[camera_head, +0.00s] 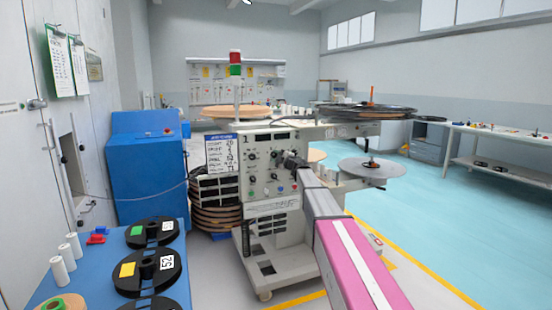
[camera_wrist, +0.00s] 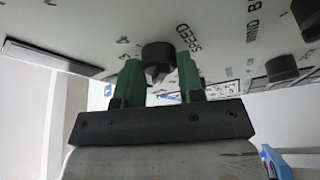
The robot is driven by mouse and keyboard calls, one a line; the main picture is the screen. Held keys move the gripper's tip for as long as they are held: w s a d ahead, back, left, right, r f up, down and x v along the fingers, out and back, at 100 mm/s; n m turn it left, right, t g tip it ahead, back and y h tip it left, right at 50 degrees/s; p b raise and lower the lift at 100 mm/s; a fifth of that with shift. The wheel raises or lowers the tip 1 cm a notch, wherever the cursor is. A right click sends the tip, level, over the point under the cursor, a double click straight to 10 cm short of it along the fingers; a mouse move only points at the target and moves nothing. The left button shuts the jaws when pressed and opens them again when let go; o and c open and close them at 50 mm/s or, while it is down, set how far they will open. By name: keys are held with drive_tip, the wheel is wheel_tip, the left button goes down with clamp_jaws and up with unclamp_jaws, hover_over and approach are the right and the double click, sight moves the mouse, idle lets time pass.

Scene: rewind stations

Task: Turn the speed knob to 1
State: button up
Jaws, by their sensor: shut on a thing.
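The speed knob (camera_wrist: 158,52) is a dark round knob on the pale control panel, beside the printed word SPEED, in the wrist view. My gripper (camera_wrist: 158,66) has its two green fingers on either side of the knob and is shut on it. Small scale marks are printed around the knob, but I cannot tell which one it points to. In the head view, my arm reaches to the rewind machine's control panel (camera_head: 259,185), and my gripper (camera_head: 291,160) hides the speed knob there.
Another dark knob (camera_wrist: 281,68) sits to the right on the panel in the wrist view. In the head view, a blue cabinet (camera_head: 146,170) stands left of the machine. A grey disc (camera_head: 371,169) sits at its right. Open blue floor (camera_head: 450,225) lies further right.

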drive_tip(key=shift+n+g+h, duration=0.3)
drive_tip(key=shift+n+g, duration=0.5)
drive_tip(key=shift+n, duration=1.4)
drive_tip(key=o, duration=0.9)
drive_tip(key=shift+s, duration=0.15)
drive_tip(key=v, duration=1)
drive_tip(key=shift+s+d, duration=0.15)
drive_tip(key=shift+s, duration=0.1)
